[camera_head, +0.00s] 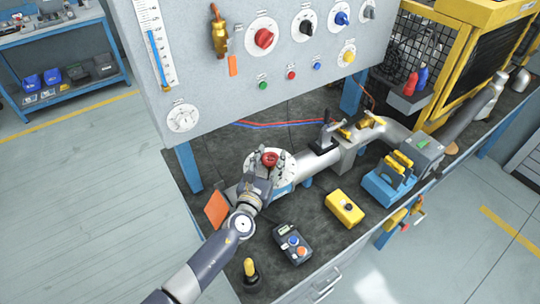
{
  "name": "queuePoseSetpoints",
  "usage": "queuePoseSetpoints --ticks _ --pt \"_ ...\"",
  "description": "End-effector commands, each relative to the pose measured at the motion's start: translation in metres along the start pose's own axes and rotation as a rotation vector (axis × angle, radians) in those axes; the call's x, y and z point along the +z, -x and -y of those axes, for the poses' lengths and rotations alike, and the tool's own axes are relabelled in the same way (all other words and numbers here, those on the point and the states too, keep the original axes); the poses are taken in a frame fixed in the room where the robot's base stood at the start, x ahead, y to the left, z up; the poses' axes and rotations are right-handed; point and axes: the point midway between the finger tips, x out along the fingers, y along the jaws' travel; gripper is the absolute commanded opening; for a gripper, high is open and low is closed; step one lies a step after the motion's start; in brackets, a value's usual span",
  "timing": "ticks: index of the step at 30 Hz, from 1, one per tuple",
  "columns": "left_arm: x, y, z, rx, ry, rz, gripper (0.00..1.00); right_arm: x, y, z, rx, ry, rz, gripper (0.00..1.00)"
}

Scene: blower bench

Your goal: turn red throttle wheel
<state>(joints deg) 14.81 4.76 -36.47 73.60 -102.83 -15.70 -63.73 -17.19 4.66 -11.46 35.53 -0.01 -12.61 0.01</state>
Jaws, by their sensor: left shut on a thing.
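The red throttle wheel (269,158) sits at the round flange at the end of the grey pipe on the bench. My left arm comes up from the bottom left. My left gripper (268,165) is at the wheel, its fingers on either side of it and shut on it. The fingers and wrist hide part of the wheel and flange. My right gripper is not in view.
A grey panel (200,75) with several knobs, including a red one (263,38), stands behind the wheel. A yellow box (345,208), a grey control box (292,243) and a blue holder (388,185) stand to the right. An orange plate (216,210) lies left of my wrist.

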Motion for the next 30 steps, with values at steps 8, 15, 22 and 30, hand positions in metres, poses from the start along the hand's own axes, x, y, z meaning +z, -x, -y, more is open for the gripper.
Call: queuePoseSetpoints --ticks 8,15,22,30 --pt "0.0009 -0.0003 0.0002 0.012 0.000 0.002 0.21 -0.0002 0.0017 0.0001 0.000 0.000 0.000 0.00" --pt "0.0010 -0.0004 0.0001 0.012 0.000 0.002 0.52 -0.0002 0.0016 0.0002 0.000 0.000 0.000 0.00" --pt "0.0006 -0.0003 0.0001 0.011 0.000 0.001 0.66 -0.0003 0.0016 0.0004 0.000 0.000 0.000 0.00" --pt "-0.0008 0.0049 0.0001 0.011 0.002 -0.001 0.66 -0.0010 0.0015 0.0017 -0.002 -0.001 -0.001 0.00"
